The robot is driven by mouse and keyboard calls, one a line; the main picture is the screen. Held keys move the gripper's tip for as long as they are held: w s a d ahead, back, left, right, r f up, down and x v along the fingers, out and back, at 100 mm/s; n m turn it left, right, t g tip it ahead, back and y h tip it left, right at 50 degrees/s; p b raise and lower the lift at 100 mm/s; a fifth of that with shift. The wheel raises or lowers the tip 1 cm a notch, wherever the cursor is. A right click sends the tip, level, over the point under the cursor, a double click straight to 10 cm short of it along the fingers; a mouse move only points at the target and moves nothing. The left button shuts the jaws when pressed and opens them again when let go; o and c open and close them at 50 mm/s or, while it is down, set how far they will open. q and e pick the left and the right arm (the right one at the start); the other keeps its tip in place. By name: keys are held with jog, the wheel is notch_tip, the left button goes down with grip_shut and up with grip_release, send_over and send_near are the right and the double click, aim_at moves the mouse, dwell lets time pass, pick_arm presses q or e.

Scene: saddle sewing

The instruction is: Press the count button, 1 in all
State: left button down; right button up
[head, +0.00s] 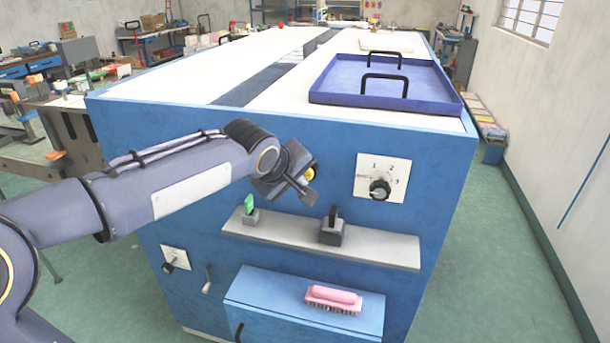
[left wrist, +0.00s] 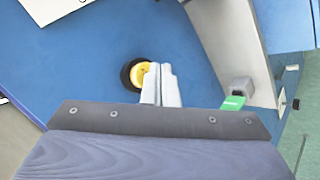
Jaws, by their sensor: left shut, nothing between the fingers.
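The count button, a yellow button in a black ring, is on the blue front panel of the bench. It shows in the left wrist view (left wrist: 139,74) and as a small yellow patch in the head view (head: 310,174), partly hidden behind my gripper. My left gripper (head: 300,190) is shut and empty in front of the panel. In the left wrist view its closed fingertips (left wrist: 160,72) overlap the button's right edge. I cannot tell whether they touch it. My right gripper is not in view.
Right of the button is a rotary dial plate (head: 393,166). Below is a grey shelf (head: 380,247) with a green-handled item (head: 249,205) and a black-handled block (head: 332,230). A pink brush (head: 334,297) lies on a blue box. A blue tray (head: 345,97) is on top.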

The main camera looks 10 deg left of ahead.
pick_arm(q)
jog(key=shift+w, duration=0.25)
jog(key=shift+w, duration=0.55)
dwell(0.7)
jog(key=shift+s, duration=0.1)
jog(key=shift+s+b, duration=0.5)
jog(key=shift+s, duration=0.35)
jog(key=s+b, duration=0.2)
jog(key=s, duration=0.3)
jog(key=shift+a, duration=0.1)
dwell(0.6)
